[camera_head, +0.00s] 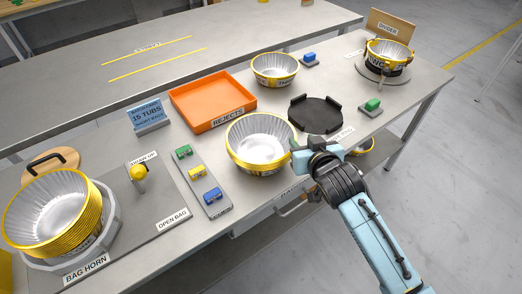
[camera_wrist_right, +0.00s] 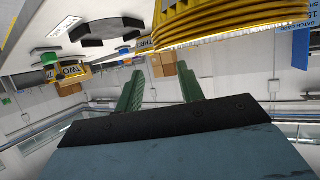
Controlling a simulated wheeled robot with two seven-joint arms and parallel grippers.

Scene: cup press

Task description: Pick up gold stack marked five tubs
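A stack of silver tubs with gold rims (camera_head: 262,140) stands near the front edge of the table, right of the orange tray. Its several stacked gold rims also show large at the top right of the right wrist view (camera_wrist_right: 225,22); I cannot read a five on it. My right gripper (camera_head: 296,146) is at the right side of this stack, partly hidden by its own wrist. In the right wrist view its two green fingers (camera_wrist_right: 160,90) are apart with nothing between them. My left gripper is not in view.
A taller gold-rimmed stack (camera_head: 48,210) sits on the bag horn at left. Another gold-rimmed tub (camera_head: 274,68) stands behind, and one sits on a round stand (camera_head: 388,52). An orange rejects tray (camera_head: 212,100), a black pad (camera_head: 315,113) and a button strip (camera_head: 203,182) surround the middle stack.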

